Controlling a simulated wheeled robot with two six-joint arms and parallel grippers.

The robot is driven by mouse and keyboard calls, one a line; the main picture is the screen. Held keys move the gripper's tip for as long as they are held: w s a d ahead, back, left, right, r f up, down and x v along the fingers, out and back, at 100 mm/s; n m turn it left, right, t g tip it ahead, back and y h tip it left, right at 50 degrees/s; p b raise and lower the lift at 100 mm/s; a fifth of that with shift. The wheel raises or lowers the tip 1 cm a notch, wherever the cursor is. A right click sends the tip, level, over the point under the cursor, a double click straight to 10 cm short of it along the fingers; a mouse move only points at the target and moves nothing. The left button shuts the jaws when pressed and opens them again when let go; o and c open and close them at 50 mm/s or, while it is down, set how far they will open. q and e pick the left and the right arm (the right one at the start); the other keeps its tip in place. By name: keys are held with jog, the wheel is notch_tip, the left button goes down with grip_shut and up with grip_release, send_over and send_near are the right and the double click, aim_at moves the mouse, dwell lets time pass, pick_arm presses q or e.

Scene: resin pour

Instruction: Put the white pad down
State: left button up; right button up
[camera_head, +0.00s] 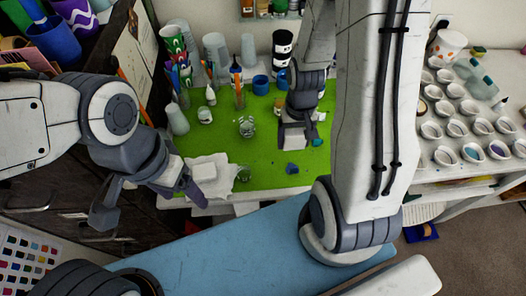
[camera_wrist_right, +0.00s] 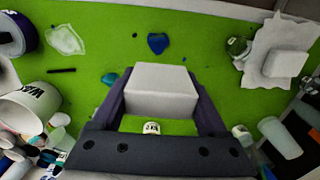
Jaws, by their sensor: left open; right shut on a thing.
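My right gripper (camera_wrist_right: 162,90) is shut on a white block-shaped pad (camera_wrist_right: 160,80), held over the green mat (camera_wrist_right: 200,25) in the right wrist view.
A small green-tinted cup (camera_head: 244,174) stands beside the sheet. A blue blob (camera_head: 291,169) lies on the mat's front part. Bottles and a jar (camera_head: 205,115) crowd the mat's back left. Many small white cups (camera_head: 457,128) stand at right. The mat's middle front has bare room.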

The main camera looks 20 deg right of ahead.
jog(key=p, duration=0.2)
send_over(262, 156)
notch_tip(262, 156, down, 5)
jog(key=shift+f, duration=0.2)
jog(key=shift+f+p, duration=0.8)
jog(key=shift+f, duration=1.3)
jog(key=shift+f, duration=0.1)
jog(key=shift+f+b, duration=0.5)
jog(key=shift+b, duration=0.05)
jog(key=o, duration=1.3)
jog(key=shift+r, duration=0.1)
